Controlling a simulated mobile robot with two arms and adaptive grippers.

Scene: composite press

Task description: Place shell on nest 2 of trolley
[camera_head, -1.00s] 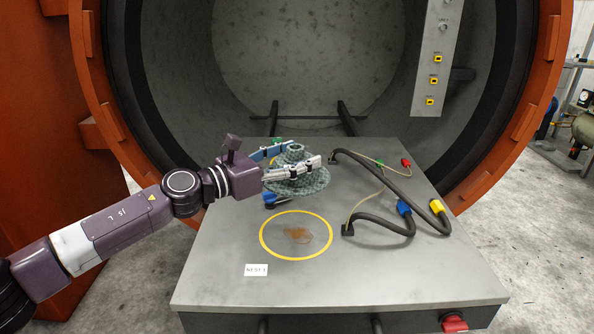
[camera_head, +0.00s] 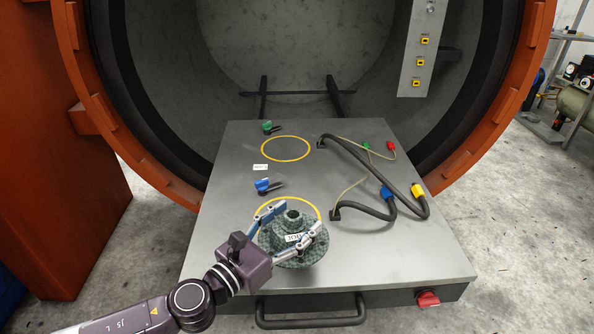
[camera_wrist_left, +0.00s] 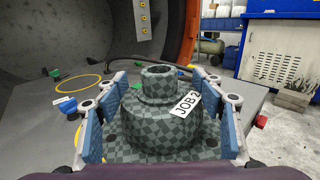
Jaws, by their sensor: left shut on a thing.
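The shell (camera_head: 285,251) is a grey-green checkered flanged piece with a hollow neck and a white JOB 2 tag. My left gripper (camera_head: 301,220) is shut on it, one finger on each side of its body; the wrist view also shows the shell (camera_wrist_left: 156,128) between the blue pads. The shell overlaps the front part of the near yellow ring (camera_head: 289,198) on the grey trolley top (camera_head: 230,235). I cannot tell whether it touches the top. The far yellow ring (camera_head: 286,137) is empty, with a small unreadable label (camera_head: 260,167) beside it. My right gripper is out of view.
Blue (camera_head: 264,186) and green (camera_head: 267,127) fittings stand left of the rings. Black hoses (camera_head: 372,168) with coloured connectors lie on the right. The round press opening (camera_head: 290,50) is behind, and a handle (camera_head: 311,321) is in front.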

